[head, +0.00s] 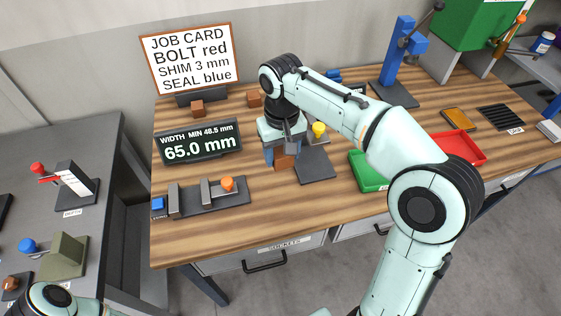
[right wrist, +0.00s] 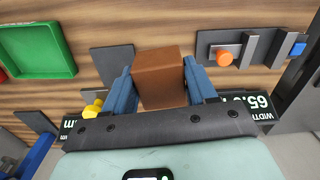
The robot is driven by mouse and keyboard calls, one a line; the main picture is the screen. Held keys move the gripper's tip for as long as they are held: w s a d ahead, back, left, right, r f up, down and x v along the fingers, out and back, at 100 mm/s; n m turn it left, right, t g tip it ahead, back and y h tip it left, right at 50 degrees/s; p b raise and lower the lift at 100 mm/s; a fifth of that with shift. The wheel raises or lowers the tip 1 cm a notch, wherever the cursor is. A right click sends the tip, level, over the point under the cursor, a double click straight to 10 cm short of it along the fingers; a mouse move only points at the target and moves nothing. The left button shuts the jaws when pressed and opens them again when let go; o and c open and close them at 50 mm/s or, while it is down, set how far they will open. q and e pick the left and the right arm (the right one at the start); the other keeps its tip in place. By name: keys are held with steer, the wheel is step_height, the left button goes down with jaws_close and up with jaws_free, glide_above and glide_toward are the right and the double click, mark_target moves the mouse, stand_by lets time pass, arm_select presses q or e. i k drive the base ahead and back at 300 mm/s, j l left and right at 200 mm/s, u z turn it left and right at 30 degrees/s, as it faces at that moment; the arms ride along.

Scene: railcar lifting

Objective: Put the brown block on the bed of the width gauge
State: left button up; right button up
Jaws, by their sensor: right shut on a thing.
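My right gripper (head: 281,157) is shut on a brown block (head: 285,160), which also shows between the blue fingers in the right wrist view (right wrist: 160,78). It holds the block over the bench, to the right of the width gauge (head: 208,197). The gauge has a dark base, grey upright jaws and an orange knob (head: 227,184); in the right wrist view it is at the upper right (right wrist: 250,48). The gauge's jaws are empty. Its display (head: 198,142) reads 65.0 mm, minimum 46.5 mm. My left gripper is out of view; only part of that arm shows at the lower left.
Two other brown blocks (head: 197,108) (head: 254,99) sit at the back of the bench. A dark plate (head: 315,166) and yellow knob (head: 319,130) are beside my right gripper. A green tray (head: 367,172) and red tray (head: 467,147) stand farther right. Bench between gripper and gauge is clear.

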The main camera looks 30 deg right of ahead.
mark_target(192, 199)
steer(key=k, duration=1)
